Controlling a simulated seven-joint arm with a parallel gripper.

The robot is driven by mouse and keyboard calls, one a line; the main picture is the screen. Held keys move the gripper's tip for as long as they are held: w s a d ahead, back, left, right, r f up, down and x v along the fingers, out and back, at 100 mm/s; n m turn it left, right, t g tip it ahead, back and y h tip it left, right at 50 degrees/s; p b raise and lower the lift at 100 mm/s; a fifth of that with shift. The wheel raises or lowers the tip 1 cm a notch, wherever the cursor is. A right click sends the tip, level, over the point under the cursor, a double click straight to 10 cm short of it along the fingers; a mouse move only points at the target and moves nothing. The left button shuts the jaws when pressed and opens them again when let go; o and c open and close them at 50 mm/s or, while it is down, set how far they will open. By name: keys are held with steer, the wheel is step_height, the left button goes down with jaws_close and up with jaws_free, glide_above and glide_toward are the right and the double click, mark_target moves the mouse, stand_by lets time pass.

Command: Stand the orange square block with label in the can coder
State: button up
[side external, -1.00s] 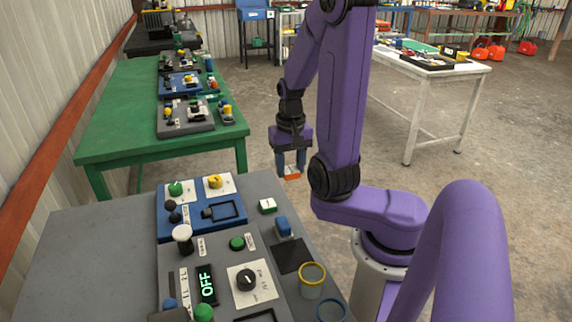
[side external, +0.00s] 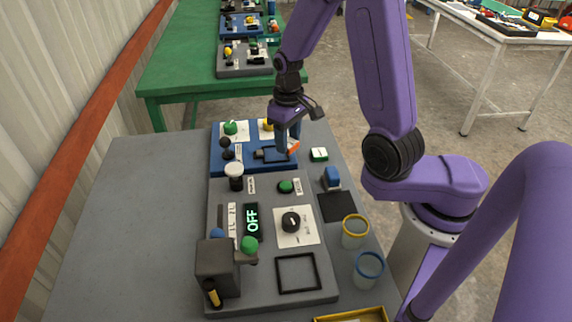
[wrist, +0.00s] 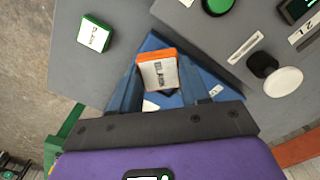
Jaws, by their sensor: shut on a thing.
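The orange square block (side external: 293,146) has a white label with dark lettering on its face, seen in the wrist view (wrist: 158,72). My gripper (side external: 288,140) is shut on it, with a blue finger on each side. The block is held above the right part of the blue panel (side external: 217,158), near that panel's black square frame (side external: 272,156). The grey panel (side external: 220,290) carries an OFF display (side external: 251,220), a black dial (side external: 291,222) and another black square frame (side external: 298,273). I cannot tell from lettering which panel is the can coder.
A green block with a white label (side external: 319,154) lies right of the blue panel. A blue block (side external: 331,177), a dark pad (side external: 337,207), a yellow-rimmed cup (side external: 355,232) and a blue-rimmed cup (side external: 368,268) line the right side. The grey table's left side is clear.

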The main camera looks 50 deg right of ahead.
steer(key=s+r+m, duration=0.9)
steer(key=s+r, duration=0.1)
steer(key=w+f, duration=0.1)
steer(key=w, duration=0.2)
steer(key=w+f, duration=0.1)
steer(key=w, duration=0.2)
steer(key=w+f, duration=0.2)
steer(key=w, duration=0.1)
glide_above(275, 154)
steer(key=f, duration=0.3)
steer(key=s+f, duration=0.1)
steer(key=f, duration=0.1)
steer(key=shift+w+f, duration=0.45)
steer(key=shift+f, duration=1.55)
steer(key=shift+f, duration=0.6)
steer(key=o, duration=1.1)
